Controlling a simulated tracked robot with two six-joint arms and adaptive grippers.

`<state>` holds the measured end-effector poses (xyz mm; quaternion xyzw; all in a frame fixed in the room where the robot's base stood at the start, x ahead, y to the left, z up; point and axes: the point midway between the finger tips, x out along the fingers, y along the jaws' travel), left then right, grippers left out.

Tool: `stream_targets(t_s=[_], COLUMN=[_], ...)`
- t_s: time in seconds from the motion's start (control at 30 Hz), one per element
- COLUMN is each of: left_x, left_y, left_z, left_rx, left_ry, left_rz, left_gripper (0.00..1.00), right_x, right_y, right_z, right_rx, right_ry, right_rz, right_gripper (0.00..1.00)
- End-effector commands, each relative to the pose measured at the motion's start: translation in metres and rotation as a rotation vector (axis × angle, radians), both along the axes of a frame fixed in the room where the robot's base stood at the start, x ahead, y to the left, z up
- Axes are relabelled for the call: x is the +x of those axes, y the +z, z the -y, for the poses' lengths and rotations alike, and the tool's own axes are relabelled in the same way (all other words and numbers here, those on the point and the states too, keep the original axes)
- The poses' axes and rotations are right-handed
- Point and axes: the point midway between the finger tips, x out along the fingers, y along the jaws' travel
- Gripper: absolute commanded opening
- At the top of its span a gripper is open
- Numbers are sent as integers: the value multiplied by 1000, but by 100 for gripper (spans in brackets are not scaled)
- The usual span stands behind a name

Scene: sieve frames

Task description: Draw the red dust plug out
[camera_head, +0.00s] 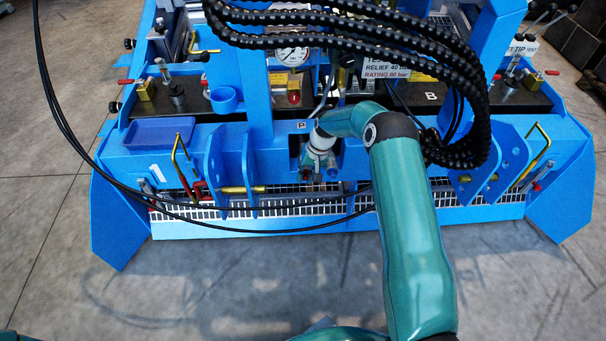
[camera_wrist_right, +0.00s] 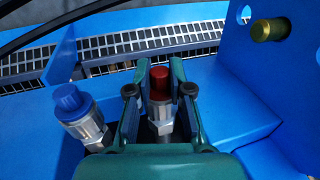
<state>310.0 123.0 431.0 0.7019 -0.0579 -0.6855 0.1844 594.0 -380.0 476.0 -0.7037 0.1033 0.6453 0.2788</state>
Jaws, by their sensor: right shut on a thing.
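The red dust plug (camera_wrist_right: 159,78) sits at the end of a silver fitting (camera_wrist_right: 160,116) in the right wrist view. My right gripper (camera_wrist_right: 159,92) has a finger on each side and is shut on the plug. In the head view this gripper (camera_head: 317,165) reaches into the recess under the "P" label, and hides the plug there. I cannot tell whether the plug is fully seated. A blue plug (camera_wrist_right: 68,101) on a similar silver fitting is left of the gripper in the right wrist view. My left gripper is not in view.
Thick black hoses (camera_head: 350,30) arch above my right arm. Thin black cables (camera_head: 62,115) hang at the left and across the front. Blue upright plates (camera_head: 215,172) and a brass pin (camera_head: 243,189) stand left of the recess. A grating (camera_wrist_right: 150,40) runs along the frame.

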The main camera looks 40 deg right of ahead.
Motion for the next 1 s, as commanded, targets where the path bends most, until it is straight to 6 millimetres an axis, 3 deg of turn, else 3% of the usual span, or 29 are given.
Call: stream_targets(t_s=[0.5,1.0], left_x=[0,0], left_y=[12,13], left_z=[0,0], left_rx=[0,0], left_ry=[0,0], left_rz=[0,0], left_gripper=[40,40], right_x=[-27,-30], right_y=[0,-1], right_z=[-16,-18], right_rx=[7,7], right_ry=[5,4], right_rz=[-16,-13], right_gripper=[0,0])
